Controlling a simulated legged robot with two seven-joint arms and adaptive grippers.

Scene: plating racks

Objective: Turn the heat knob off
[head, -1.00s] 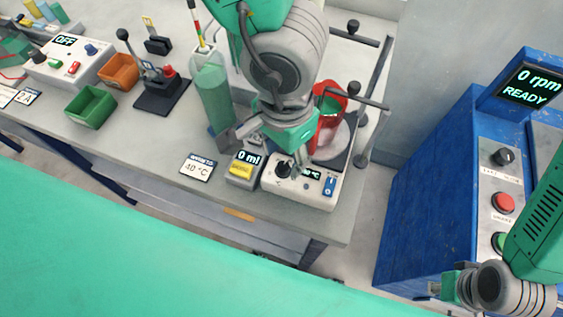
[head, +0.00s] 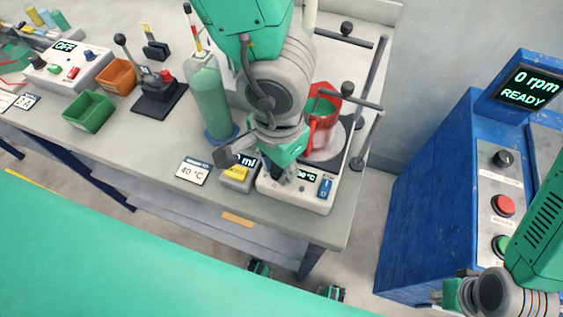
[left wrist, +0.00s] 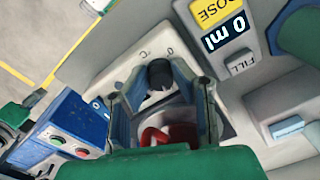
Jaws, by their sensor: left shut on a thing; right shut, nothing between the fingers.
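The white heater box (head: 291,196) stands at the front right of the bench, with a small display (head: 308,176) and a blue switch (head: 325,188). My left gripper (head: 279,174) is down at the knob on its left part and hides the knob in the head view. In the left wrist view the dark heat knob (left wrist: 160,72) sits between the fingers of my left gripper (left wrist: 161,88), which is shut on it. The knob's exact angle is hard to read. My right gripper (head: 446,292) is shut and empty at the lower right, away from the bench.
A red jug (head: 325,112) stands behind the heater box. A dosing unit (head: 236,178) reading ml and a 40 °C card (head: 193,171) are to its left. A green bottle (head: 210,100) stands behind them. A blue cabinet (head: 430,200) is to the right.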

